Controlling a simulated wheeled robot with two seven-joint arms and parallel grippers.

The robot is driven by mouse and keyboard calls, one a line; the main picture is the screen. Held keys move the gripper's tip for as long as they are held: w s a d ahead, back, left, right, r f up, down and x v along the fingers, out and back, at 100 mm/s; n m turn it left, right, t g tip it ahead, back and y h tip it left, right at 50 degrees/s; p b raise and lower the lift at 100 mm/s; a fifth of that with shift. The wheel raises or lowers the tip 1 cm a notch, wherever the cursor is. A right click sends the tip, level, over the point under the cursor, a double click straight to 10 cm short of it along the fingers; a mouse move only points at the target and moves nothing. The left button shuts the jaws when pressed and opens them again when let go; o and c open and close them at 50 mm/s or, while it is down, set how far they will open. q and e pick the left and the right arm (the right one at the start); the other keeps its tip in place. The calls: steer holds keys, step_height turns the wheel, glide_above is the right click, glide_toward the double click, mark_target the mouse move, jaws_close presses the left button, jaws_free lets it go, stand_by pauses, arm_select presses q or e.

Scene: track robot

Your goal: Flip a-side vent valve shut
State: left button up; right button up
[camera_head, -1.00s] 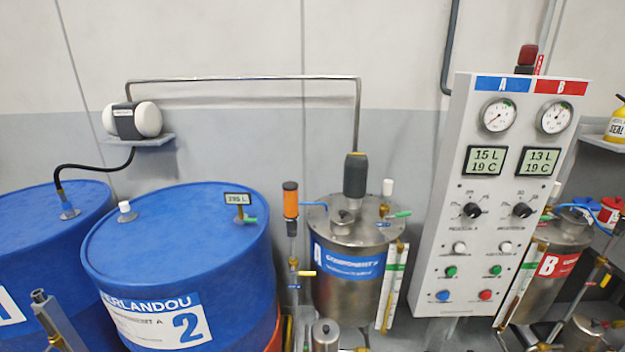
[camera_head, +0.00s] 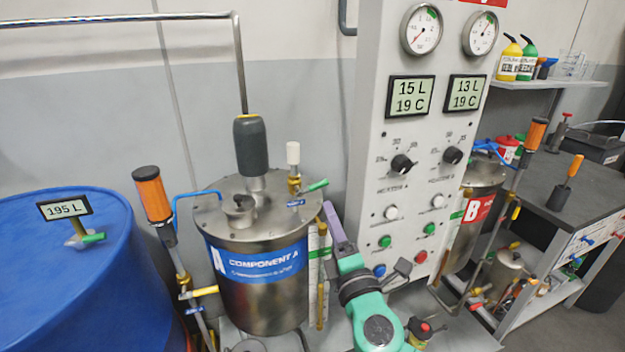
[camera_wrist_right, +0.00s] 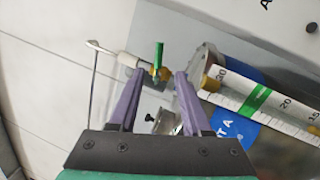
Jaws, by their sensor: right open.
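The steel component A tank (camera_head: 255,295) stands left of the control panel, with a blue "COMPONENT A" label. On its lid's right side is a brass vent fitting with a white cap (camera_head: 293,153) and a valve with a green lever (camera_head: 318,185), which sticks out to the right. My right gripper (camera_head: 331,210), with purple fingers, is right of the tank, below the lever. In the right wrist view the gripper (camera_wrist_right: 159,80) is open, and the green lever (camera_wrist_right: 158,54) shows beyond and between its fingertips, apart from them. My left gripper is out of view.
A grey cylinder (camera_head: 251,145) and blue tube stand on the lid. A blue drum (camera_head: 60,290) is at left. The control panel (camera_head: 415,140) rises close behind my right arm. A level scale (camera_wrist_right: 265,103) is beside the gripper. Tank B and a workbench (camera_head: 560,205) are at right.

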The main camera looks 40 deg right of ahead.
mark_target(318, 183)
steer(key=p+x, duration=0.1)
steer(key=x, duration=0.2)
steer(key=r+p+x, duration=0.1)
steer(key=x, duration=0.1)
steer(key=shift+w+d+r+p, duration=0.1)
steer(key=shift+w+r+p, duration=0.15)
steer(key=shift+p, duration=0.1)
steer(key=x, duration=0.2)
steer(key=p+x, duration=0.1)
steer(key=x, duration=0.2)
steer(key=f+x, duration=0.1)
steer(key=x, duration=0.1)
steer(key=shift+w+d+p, duration=0.2)
steer(key=shift+w+p, duration=0.1)
steer(key=shift+p, duration=0.1)
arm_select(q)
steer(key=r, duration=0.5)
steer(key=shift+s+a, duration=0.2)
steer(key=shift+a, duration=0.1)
arm_select(e)
steer(key=shift+c, duration=0.2)
